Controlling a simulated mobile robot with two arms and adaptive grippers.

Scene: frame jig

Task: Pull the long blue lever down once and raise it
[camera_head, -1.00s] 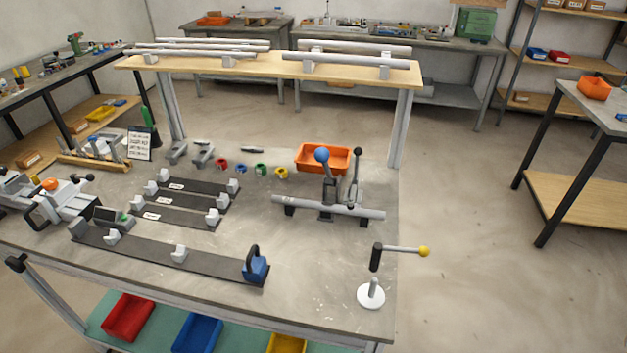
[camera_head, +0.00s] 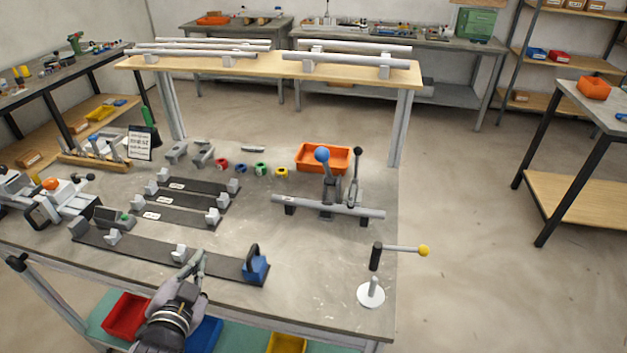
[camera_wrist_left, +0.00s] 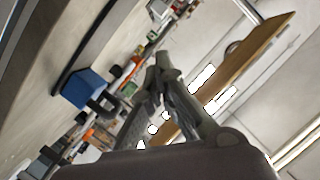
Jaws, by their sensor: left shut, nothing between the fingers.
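The blue lever, a dark upright arm topped with a blue ball (camera_head: 322,155), stands on a fixture that carries a long grey tube (camera_head: 350,211) at the right half of the bench. A slimmer black-knobbed lever (camera_head: 357,165) stands beside it on the right. Both levers are upright. My left gripper (camera_head: 198,258) is at the front of the bench, near the long dark strip, well to the left of and nearer than the blue lever. Its fingers (camera_wrist_left: 161,66) are shut and empty in the left wrist view. I cannot make out the lever there. My right gripper is not in view.
A blue clamp block (camera_head: 256,268) sits on the right end of the front strip (camera_head: 140,248), close to my left gripper. An orange bin (camera_head: 310,152) is behind the lever. A yellow-knobbed crank (camera_head: 400,249) stands front right. The bench between strips and fixture is clear.

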